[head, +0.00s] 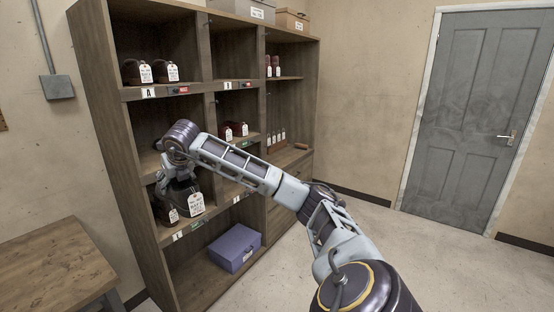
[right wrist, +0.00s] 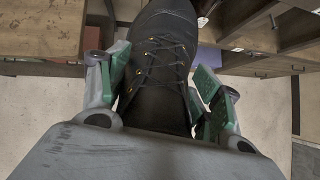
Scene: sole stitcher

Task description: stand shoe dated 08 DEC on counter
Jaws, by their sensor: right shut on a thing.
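A black lace-up shoe (right wrist: 158,75) with yellow eyelets fills the middle of the right wrist view. My right gripper (right wrist: 160,90) is shut on it, with green-padded fingers on both sides. In the head view this gripper is at the lower left compartment of the shelf, partly hidden by its own arm. A white tag (head: 196,203) hangs there, its writing too small to read. A second tagged dark shoe (head: 166,214) is just left of it. A wooden counter top (head: 50,270) is at the lower left. My left gripper is not in view.
The wooden shelf unit (head: 137,170) holds tagged shoes (head: 233,130) in other compartments, which have upright dividers. A purple box (head: 234,248) sits in the bottom compartment. The visible counter top is clear. Open floor lies right of the shelf, before a grey door (head: 470,110).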

